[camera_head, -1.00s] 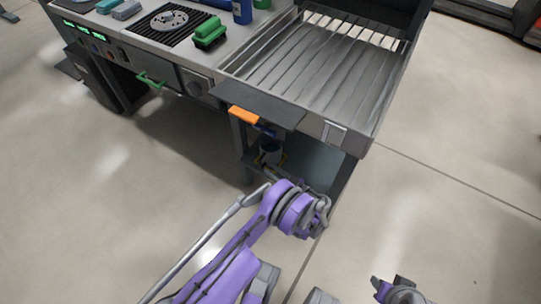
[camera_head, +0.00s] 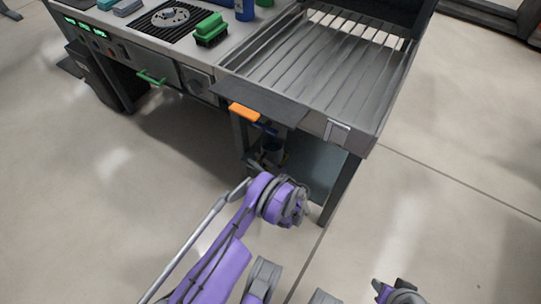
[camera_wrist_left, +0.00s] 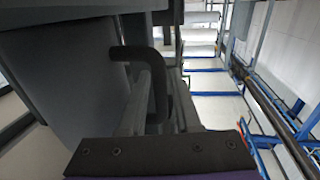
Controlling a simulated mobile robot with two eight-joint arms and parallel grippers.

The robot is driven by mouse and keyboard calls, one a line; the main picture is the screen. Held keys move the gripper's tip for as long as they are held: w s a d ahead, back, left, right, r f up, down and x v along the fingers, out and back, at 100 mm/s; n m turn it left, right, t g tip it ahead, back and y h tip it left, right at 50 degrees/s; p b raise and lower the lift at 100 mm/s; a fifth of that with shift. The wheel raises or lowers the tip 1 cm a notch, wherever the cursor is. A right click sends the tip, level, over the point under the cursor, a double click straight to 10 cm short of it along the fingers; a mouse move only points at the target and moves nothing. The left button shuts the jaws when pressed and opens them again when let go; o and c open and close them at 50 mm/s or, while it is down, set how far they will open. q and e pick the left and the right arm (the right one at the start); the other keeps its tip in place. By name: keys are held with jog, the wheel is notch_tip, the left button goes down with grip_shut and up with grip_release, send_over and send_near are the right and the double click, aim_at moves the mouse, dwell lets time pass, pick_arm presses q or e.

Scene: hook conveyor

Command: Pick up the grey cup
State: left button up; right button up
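A small dark grey-blue cup-like shape (camera_head: 274,147) shows in the head view in the shadow under the machine, above its lower shelf; I take it to be the grey cup. My left arm reaches up to it from below. My left gripper (camera_head: 266,161) is just in front of and below the cup, small and dark. I cannot tell whether its fingers touch the cup, or whether they are open. In the left wrist view a dark hooked piece and a large grey surface fill the near left; I cannot tell what they are.
The machine's lower shelf (camera_head: 318,170) and front leg (camera_head: 341,190) are close to my left arm. An orange handle (camera_head: 244,111) sticks out above the cup, under a dark ledge. A ribbed metal bed (camera_head: 320,60) and green block (camera_head: 211,29) are on top. The floor in front is clear.

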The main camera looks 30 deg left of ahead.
pick_arm(q)
jog(key=shift+w+a, duration=0.15)
jog(key=shift+a, duration=0.3)
grip_shut()
dwell(1.1)
